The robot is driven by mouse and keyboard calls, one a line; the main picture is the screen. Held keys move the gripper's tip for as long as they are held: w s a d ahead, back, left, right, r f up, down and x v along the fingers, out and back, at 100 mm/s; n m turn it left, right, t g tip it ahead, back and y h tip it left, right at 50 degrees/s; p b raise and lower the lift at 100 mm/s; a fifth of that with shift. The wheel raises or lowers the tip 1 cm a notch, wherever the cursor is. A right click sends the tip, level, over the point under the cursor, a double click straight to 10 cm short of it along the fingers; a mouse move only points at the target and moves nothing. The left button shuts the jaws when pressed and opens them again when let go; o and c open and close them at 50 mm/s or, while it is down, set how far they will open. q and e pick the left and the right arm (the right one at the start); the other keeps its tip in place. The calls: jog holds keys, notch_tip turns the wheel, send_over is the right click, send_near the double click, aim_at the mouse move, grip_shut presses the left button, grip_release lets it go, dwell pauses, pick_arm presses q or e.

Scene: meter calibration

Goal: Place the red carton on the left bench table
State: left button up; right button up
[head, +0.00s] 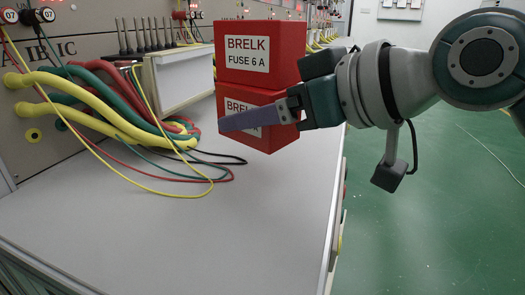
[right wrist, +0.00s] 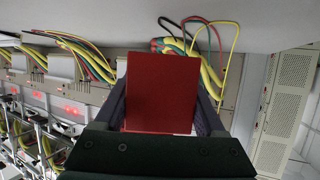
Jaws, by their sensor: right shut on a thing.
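A red carton (head: 261,56) labelled BRELK FUSE 6 A shows in the head view, directly above a second red box-shaped part (head: 280,139) with a BRELK label. They look like two stacked cartons, slightly offset. My right gripper (head: 244,118) comes in from the right and is shut on the lower one, its purple finger crossing the label. In the right wrist view a red face (right wrist: 162,92) sits between both fingers. The grey bench table (head: 150,235) lies below and left. Whether the carton touches it is unclear. My left gripper is not in view.
Yellow, green, red and black cables (head: 125,125) hang from the panel (head: 30,65) and loop onto the bench. A white-fronted box (head: 178,78) stands behind. The bench's front part is clear. Green floor (head: 440,220) lies beyond its right edge.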

aim_at(259, 173)
notch_tip(259, 173, down, 5)
jog(key=shift+r+b, duration=0.1)
jog(key=shift+b, duration=0.95)
jog(key=shift+f, duration=0.25)
jog(key=o, duration=1.5)
jog(key=shift+r, duration=0.15)
jog(key=shift+s+d+r, duration=0.1)
jog(key=shift+d+r, duration=0.05)
jog(key=shift+r, duration=0.05)
jog(key=p+v, duration=0.4)
jog(key=v, duration=0.7)
jog(key=shift+s+d+r+p, duration=0.1)
jog(key=shift+s+d+p, duration=0.1)
jog(key=shift+d+p, duration=0.1)
